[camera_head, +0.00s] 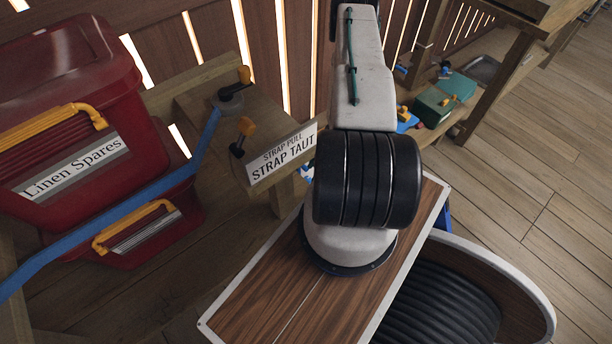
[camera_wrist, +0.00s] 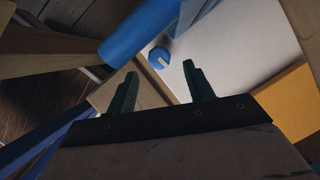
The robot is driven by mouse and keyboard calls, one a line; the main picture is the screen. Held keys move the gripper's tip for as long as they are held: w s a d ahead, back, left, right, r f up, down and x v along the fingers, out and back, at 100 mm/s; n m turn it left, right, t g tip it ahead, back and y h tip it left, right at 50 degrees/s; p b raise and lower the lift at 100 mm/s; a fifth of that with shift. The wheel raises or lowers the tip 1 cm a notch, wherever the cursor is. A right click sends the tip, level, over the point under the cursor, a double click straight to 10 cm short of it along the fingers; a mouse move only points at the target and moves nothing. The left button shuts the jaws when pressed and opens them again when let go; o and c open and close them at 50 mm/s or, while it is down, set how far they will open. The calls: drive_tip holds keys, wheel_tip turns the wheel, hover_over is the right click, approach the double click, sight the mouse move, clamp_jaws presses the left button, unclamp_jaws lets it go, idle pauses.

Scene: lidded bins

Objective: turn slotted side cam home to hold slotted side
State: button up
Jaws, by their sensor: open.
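In the wrist view, a small round blue cam (camera_wrist: 158,57) with a pale slot mark sits on a light grey panel (camera_wrist: 225,50). The slot mark runs at a slant. My gripper (camera_wrist: 160,69) is open, with its two dark green fingers apart and nothing between them. The cam appears between the fingertips in the picture, a little beyond them; I see no contact. In the head view my arm hides the gripper, and I cannot make out the cam there.
A blue cylinder (camera_wrist: 140,32) lies close to the cam at upper left. An orange block (camera_wrist: 290,105) is at right. In the head view, red lidded bins (camera_head: 60,95) with a blue strap (camera_head: 110,212) stand left, by a STRAP TAUT sign (camera_head: 282,156). Floor at right is clear.

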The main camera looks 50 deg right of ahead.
sight(309, 178)
drive_tip(key=x, duration=0.5)
drive_tip(key=c, duration=1)
drive_tip(key=shift+o, duration=0.2)
drive_tip(key=shift+s+m+h, duration=0.1)
drive_tip(key=shift+m+h, duration=0.2)
drive_tip(key=shift+m, duration=0.5)
drive_tip(key=o, duration=1)
drive_tip(key=shift+c, duration=0.2)
drive_tip(key=shift+r, duration=0.1)
drive_tip(key=v, duration=0.7)
drive_tip(key=shift+s+r, duration=0.2)
drive_tip(key=shift+r, duration=0.05)
